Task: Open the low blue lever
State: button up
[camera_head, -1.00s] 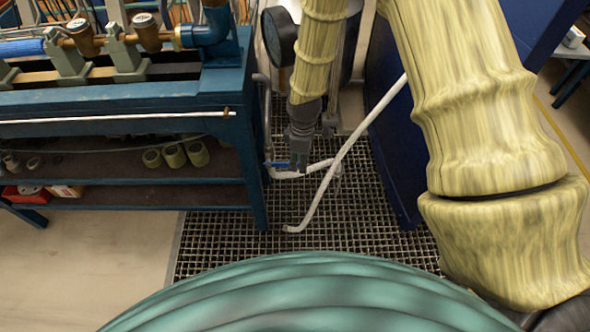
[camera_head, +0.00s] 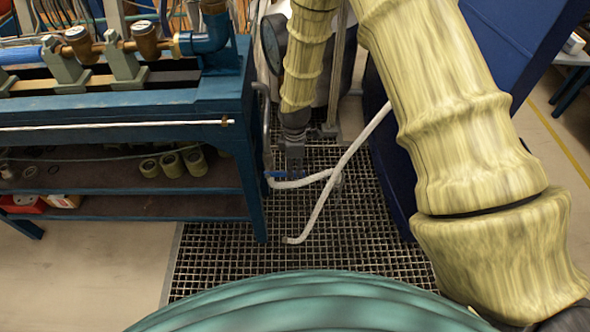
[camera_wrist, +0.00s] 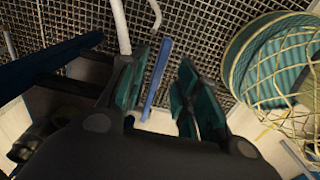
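The low blue lever (camera_head: 278,174) is a small blue bar beside the white pipe (camera_head: 303,183), low over the floor grating near the bench's right leg. In the wrist view the lever (camera_wrist: 158,72) is a slim blue bar seen between the two fingers. My gripper (camera_wrist: 164,62) is open, with teal pads facing each other and the lever in the gap. I cannot tell whether either finger touches it. In the head view my gripper (camera_head: 294,160) points down at the lever and partly hides it.
A blue bench (camera_head: 255,180) with pipes and shelves stands on the left. A dark blue cabinet (camera_head: 395,185) is on the right. A long white pipe (camera_head: 330,190) slants across the grating (camera_head: 240,265).

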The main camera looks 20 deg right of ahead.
jog(key=shift+f, duration=1.5)
grip_shut()
